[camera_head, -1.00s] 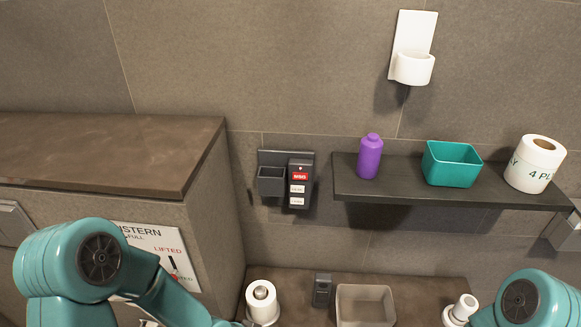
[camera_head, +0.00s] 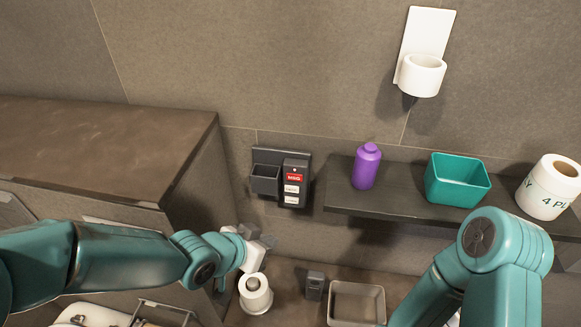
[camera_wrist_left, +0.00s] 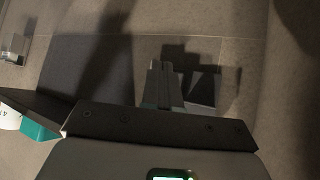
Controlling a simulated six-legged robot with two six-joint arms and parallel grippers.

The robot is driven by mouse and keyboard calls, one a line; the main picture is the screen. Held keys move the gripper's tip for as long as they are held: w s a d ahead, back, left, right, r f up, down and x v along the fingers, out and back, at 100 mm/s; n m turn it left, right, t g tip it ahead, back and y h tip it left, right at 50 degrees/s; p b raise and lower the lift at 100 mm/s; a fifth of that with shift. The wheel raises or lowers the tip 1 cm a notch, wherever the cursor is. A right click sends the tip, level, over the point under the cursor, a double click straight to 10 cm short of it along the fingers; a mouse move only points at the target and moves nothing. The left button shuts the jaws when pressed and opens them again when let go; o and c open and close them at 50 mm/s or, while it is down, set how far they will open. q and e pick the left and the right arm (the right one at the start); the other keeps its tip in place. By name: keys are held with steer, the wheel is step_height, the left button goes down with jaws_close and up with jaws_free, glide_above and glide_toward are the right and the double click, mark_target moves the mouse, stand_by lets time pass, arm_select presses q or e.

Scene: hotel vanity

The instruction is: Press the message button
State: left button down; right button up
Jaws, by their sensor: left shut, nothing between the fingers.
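The message button is the red "MSG" patch (camera_head: 294,178) near the top of a dark panel (camera_head: 293,194) on the wall. Two pale labelled patches sit below it. A dark open holder (camera_head: 265,180) is beside the panel on its left. My left gripper (camera_head: 268,241) is shut and empty, below and left of the panel and apart from it in the head view. Its fingers (camera_wrist_left: 165,86) point toward the wall in the left wrist view, where I cannot make out the red patch. My right arm shows at the right, but its gripper is out of view.
A dark shelf (camera_head: 340,198) right of the panel bears a purple bottle (camera_head: 366,168), a teal box (camera_head: 455,182) and a paper roll (camera_head: 549,188). Below are another roll (camera_head: 256,296), a small dark block (camera_head: 314,286) and a grey tray (camera_head: 333,304). A brown-topped cabinet (camera_head: 100,145) stands left.

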mark_target(294, 177)
arm_select(q)
step_height(294, 177, up, 8)
steer(key=d+m+t+p, duration=0.1)
steer(key=d, duration=0.1)
steer(key=shift+s+d+f+h+p, duration=0.25)
steer(key=shift+s+d+h+p, duration=0.05)
steer(key=shift+d+h, duration=0.1)
steer(key=shift+w, duration=0.2)
steer(key=w+d+p, duration=0.1)
steer(key=w+p, duration=0.5)
steer(key=w, duration=0.2)
steer(key=shift+w+d, duration=0.2)
steer(key=shift+w, duration=0.05)
steer(key=shift+w, duration=0.1)
stand_by(1.5)
